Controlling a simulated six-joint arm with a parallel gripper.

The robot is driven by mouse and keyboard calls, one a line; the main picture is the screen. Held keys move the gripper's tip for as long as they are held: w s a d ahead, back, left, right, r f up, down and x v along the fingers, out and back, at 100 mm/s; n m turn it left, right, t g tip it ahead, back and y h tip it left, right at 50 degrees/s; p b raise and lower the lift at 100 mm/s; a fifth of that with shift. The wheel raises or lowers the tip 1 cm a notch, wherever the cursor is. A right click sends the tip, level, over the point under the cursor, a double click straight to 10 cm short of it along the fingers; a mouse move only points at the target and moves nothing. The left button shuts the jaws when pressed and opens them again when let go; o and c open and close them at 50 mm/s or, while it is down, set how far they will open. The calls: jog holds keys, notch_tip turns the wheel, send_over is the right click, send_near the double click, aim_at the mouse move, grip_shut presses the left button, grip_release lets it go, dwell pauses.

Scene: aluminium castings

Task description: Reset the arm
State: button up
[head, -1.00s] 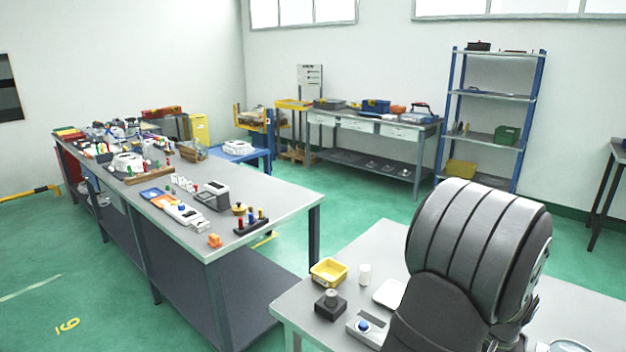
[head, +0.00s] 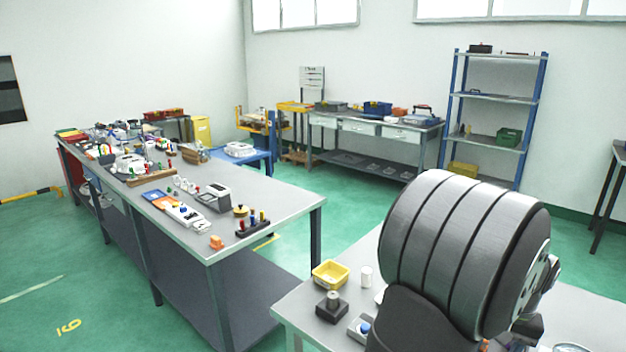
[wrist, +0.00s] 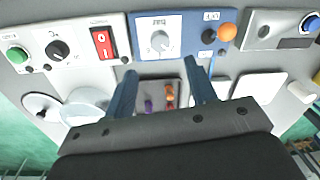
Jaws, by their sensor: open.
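My gripper (wrist: 163,74) shows in the wrist view with its two blue-grey fingers apart and nothing between them. Past the fingertips is a blue control panel (wrist: 180,48) with a pale round knob and an orange button. Between the fingers, farther off, lies a dark tray (wrist: 175,86) with small purple and orange items. I cannot tell how far the fingertips are from the panel. In the head view my large ribbed arm link fills the lower right and hides the gripper.
The near bench holds a yellow bin (head: 330,274), a white cylinder (head: 367,277) and a dark block with a knob (head: 332,306). In the wrist view a red switch (wrist: 103,44) and green button (wrist: 17,56) stand left. A long cluttered workbench (head: 285,196) stands left; green floor separates them.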

notch_tip(320, 180, up, 9)
jog(key=f, duration=1.7)
jog(key=shift+w+a+f, duration=0.1)
jog(key=shift+a+f, duration=0.1)
jog(key=shift+a, duration=0.05)
jog(key=shift+f, duration=0.3)
jog(key=m, duration=0.5)
jog(key=shift+r, duration=0.1)
jog(key=m, duration=0.4)
jog(key=shift+m+h, duration=0.3)
jog(key=shift+m, duration=0.1)
jog(key=shift+r, duration=0.3)
jog(key=r, duration=0.5)
jog(key=shift+s+r, duration=0.2)
jog(key=shift+r, duration=0.2)
